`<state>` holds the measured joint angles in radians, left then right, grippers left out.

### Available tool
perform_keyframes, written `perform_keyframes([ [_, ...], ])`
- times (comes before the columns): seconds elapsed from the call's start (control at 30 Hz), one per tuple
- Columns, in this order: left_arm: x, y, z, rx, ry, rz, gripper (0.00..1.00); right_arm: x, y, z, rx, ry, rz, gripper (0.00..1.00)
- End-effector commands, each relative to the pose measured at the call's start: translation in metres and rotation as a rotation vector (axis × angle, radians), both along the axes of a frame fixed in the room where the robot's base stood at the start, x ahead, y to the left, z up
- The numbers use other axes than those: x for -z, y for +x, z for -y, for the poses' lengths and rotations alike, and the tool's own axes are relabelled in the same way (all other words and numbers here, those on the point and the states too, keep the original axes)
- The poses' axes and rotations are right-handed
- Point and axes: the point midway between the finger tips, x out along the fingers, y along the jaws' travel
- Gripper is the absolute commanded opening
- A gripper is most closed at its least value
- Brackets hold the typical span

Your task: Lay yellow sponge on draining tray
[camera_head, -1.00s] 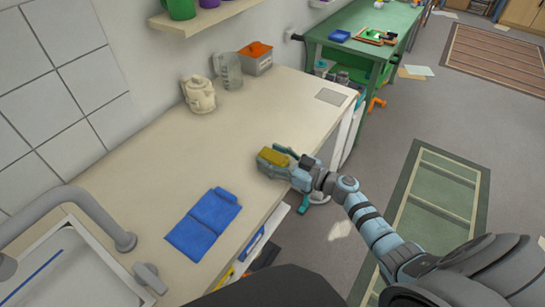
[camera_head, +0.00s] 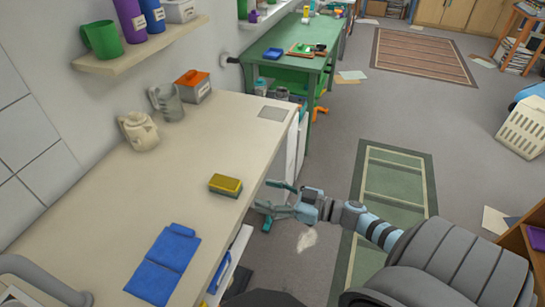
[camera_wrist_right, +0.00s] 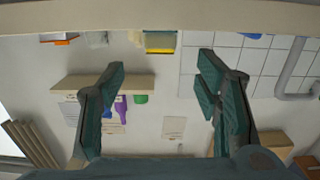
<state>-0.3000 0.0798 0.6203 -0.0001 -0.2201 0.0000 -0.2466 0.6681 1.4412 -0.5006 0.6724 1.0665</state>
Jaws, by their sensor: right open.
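The yellow sponge (camera_head: 225,183), with a darker layer along its side, lies flat on the beige counter (camera_head: 150,200) near its front edge. My right gripper (camera_head: 270,196) is open and empty, just off the counter edge to the right of the sponge and apart from it. In the right wrist view the sponge (camera_wrist_right: 160,42) shows beyond the gap between the open fingers. A flat grey square (camera_head: 272,113) lies at the counter's far end; it may be the draining tray, but I cannot tell. My left gripper is out of view.
A blue folded flat item (camera_head: 163,265) lies nearer on the counter. A cream jar (camera_head: 139,131), a grey jug (camera_head: 167,102) and an orange-topped box (camera_head: 192,85) stand along the wall. The counter between sponge and grey square is clear.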

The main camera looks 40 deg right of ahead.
Motion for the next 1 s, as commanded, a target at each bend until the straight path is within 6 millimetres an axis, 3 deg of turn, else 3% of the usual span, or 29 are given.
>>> perform_keyframes([
  [0.37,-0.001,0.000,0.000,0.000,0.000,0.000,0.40,0.000,-0.009,0.006,0.003,-0.001,0.001,0.58],
  [0.43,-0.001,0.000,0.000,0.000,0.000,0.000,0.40,0.007,-0.009,0.011,0.032,-0.004,-0.011,0.58],
  [0.53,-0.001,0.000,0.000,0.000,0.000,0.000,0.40,0.050,-0.012,0.033,0.177,-0.035,-0.077,0.58],
  [0.57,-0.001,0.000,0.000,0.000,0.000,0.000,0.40,0.072,-0.016,0.043,0.241,-0.053,-0.117,0.58],
  [0.6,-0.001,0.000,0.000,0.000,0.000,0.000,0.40,0.107,-0.027,0.056,0.331,-0.085,-0.187,0.58],
  [0.67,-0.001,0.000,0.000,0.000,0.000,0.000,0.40,0.168,-0.055,0.069,0.462,-0.145,-0.330,0.58],
  [0.7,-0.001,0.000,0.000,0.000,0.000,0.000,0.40,0.210,-0.083,0.073,0.531,-0.190,-0.445,0.58],
  [0.77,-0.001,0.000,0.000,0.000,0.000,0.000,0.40,0.268,-0.131,0.066,0.596,-0.255,-0.626,0.58],
  [0.8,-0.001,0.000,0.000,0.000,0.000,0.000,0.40,0.300,-0.167,0.056,0.617,-0.298,-0.750,0.58],
  [0.9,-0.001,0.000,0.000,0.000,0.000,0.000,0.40,0.359,-0.253,0.018,0.601,-0.380,-1.030,0.58],
  [1.0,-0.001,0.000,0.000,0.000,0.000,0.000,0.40,0.386,-0.319,-0.020,0.539,-0.425,-1.232,0.58],
])
